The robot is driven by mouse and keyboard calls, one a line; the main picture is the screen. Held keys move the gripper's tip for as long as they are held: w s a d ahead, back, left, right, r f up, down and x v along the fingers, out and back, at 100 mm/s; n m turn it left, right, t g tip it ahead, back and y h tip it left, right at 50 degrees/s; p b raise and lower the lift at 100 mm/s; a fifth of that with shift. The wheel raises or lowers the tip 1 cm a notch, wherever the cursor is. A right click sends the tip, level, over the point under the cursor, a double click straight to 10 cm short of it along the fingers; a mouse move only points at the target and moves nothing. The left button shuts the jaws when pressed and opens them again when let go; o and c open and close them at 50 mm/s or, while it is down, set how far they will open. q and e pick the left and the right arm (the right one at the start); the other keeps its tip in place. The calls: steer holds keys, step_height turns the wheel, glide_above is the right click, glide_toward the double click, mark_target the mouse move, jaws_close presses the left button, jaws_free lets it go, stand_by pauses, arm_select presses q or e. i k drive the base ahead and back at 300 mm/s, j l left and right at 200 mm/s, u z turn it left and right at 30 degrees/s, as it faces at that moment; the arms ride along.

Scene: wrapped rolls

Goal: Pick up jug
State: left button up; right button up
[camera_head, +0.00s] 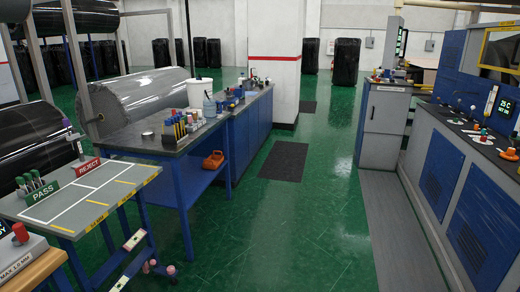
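A small light-blue, see-through jug (209,105) stands upright on the dark top of the blue workbench (135,143), near its right edge. A white bucket-like container (201,87) stands just behind it. Neither of my grippers shows in the head view, and nothing is seen touching the jug.
Tools in a holder (177,127) stand left of the jug. An inspection table (85,195) with PASS and REJECT signs is at front left. An orange object (213,160) lies on the bench's lower shelf.

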mark_target(210, 106)
steer(key=i, duration=1.9)
